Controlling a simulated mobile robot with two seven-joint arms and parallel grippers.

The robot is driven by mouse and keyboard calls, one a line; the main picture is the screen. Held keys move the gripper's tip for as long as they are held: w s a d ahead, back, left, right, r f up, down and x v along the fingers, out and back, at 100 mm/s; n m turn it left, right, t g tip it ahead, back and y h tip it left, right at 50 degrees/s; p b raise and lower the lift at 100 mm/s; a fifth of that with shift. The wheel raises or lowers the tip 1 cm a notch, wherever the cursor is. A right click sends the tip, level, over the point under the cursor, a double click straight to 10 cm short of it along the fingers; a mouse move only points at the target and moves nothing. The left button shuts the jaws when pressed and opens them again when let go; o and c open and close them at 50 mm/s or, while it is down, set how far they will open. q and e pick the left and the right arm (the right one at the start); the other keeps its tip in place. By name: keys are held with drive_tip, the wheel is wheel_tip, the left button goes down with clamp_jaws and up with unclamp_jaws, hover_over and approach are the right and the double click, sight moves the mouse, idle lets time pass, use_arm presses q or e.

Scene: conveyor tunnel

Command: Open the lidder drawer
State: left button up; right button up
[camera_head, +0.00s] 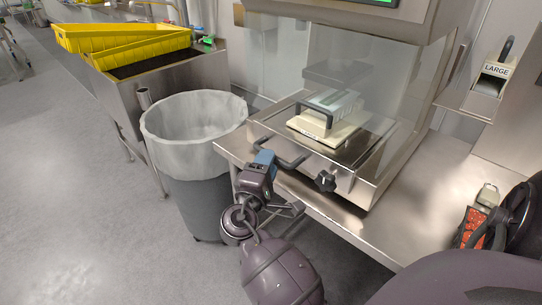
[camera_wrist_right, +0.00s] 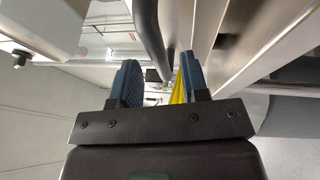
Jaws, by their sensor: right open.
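The lidder is the steel machine with clear guards. Its drawer (camera_head: 352,186) has a steel front with a black knob (camera_head: 325,182) and a dark bar handle (camera_head: 292,163). I cannot tell how far out the drawer stands. My right gripper (camera_head: 265,160) is at the left part of this handle, its blue fingertips overlapping it in the head view. In the right wrist view the gripper (camera_wrist_right: 160,82) is open, and the dark bar (camera_wrist_right: 150,40) runs down toward the gap between the two fingers. Contact is not clear. My left gripper is not in view.
A grey bin (camera_head: 190,190) with a clear liner stands left of the steel table (camera_head: 385,232). Yellow trays (camera_head: 135,45) rest on a bench behind it. A cream fixture (camera_head: 340,125) sits in the drawer. A holder labelled LARGE (camera_head: 495,72) is at right. The floor at left is clear.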

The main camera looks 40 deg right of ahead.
drive_tip(key=shift+x, duration=1.35)
clamp_jaws()
